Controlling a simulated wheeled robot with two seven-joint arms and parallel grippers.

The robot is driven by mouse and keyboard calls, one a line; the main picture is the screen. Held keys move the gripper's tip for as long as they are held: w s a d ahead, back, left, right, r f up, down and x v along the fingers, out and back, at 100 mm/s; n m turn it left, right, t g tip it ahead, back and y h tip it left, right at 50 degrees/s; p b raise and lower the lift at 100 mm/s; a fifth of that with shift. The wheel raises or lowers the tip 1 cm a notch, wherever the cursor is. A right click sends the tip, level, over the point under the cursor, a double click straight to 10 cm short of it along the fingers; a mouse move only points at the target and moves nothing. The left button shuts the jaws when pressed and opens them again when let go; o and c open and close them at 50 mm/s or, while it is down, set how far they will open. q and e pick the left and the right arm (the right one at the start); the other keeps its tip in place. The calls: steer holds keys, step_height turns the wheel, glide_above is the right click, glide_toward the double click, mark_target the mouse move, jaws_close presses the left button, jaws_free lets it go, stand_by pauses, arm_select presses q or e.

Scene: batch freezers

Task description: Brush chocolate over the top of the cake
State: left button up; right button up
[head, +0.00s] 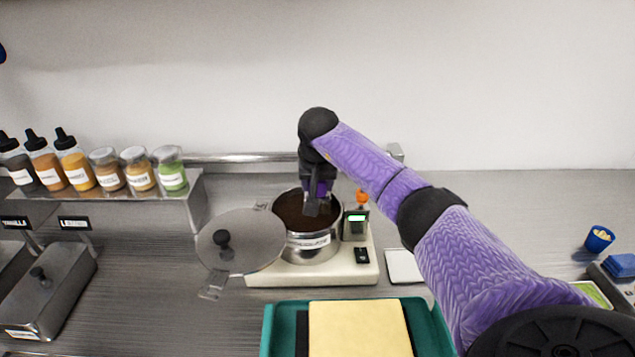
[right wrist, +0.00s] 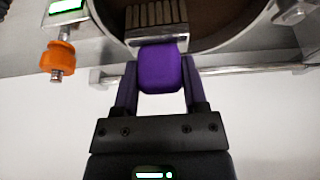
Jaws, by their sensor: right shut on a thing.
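The cake (head: 358,329) is a pale yellow rectangle on a green tray (head: 430,325) at the bottom centre of the head view. A steel pot (head: 310,247) of dark chocolate (head: 292,208) stands on a cream hot plate (head: 340,272). My right gripper (head: 318,192) is over the pot, pointing down. In the right wrist view my right gripper (right wrist: 158,88) is shut on the purple handle of a brush (right wrist: 158,68). The brush's bristle end (right wrist: 155,14) is over or in the pot's opening; I cannot tell whether it touches the chocolate. My left gripper is out of view.
A round lid (head: 250,243) with a black knob overlaps the pot's left side. Bottles and jars (head: 75,160) stand on a steel shelf at left. A white pad (head: 404,265) lies right of the hot plate. A blue cup (head: 599,239) stands at far right.

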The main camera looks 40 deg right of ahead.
step_height(320, 180, up, 6)
steer(key=p, duration=0.5)
steer(key=shift+f, duration=0.1)
steer(key=shift+r+p, duration=0.6)
steer(key=shift+p, duration=0.05)
steer(key=shift+f, duration=0.1)
